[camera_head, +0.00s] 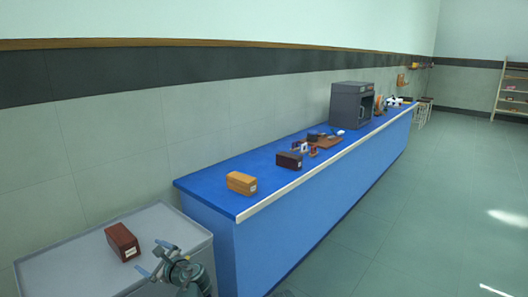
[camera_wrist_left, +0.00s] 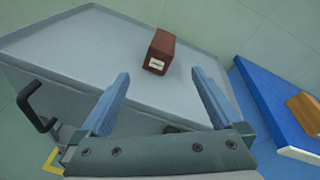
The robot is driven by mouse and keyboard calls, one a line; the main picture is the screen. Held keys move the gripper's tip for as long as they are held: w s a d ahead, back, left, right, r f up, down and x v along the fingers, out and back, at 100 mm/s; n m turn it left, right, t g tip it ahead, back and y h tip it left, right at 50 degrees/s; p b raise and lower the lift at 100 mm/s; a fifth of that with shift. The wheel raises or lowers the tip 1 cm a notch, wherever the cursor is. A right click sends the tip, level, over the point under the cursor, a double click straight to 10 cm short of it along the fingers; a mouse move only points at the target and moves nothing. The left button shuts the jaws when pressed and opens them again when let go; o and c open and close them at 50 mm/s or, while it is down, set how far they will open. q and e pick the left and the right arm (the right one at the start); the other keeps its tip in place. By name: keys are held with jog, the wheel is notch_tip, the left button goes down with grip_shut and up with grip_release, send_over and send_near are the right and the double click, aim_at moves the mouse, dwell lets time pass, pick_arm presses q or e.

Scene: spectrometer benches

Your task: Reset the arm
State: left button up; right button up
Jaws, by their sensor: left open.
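My left gripper (camera_head: 153,262) is over the right part of a grey cart top (camera_head: 70,262) in the head view. Its two blue fingers stand apart with nothing between them, and they also show in the left wrist view (camera_wrist_left: 158,95). A dark red-brown box (camera_head: 122,242) with a white label sits on the cart, left of the gripper and apart from it. In the left wrist view the box (camera_wrist_left: 159,50) lies beyond the fingertips. My right gripper is not in view.
A long blue bench (camera_head: 300,180) runs along the wall, right of the cart. An orange box (camera_head: 241,183), a dark box (camera_head: 289,160), small items and a grey cabinet (camera_head: 345,106) stand on it. Open floor (camera_head: 440,200) lies to the right. A shelf (camera_head: 511,92) stands far right.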

pick_arm(q)
jog(key=s+d+f+n+g+h+p, duration=0.3)
jog(key=s+d+n, duration=0.5)
jog(key=d, duration=0.5)
jog(key=s+d+f+n+g+h+p, duration=0.3)
jog(key=s+d+n+g+h+p, duration=0.3)
jog(key=s+d, duration=0.6)
jog(key=shift+s+d+n+h+p, duration=0.4)
jog(key=shift+d+n+h+p, duration=0.2)
jog(key=shift+d+n+h, duration=0.5)
jog(key=shift+d, duration=0.1)
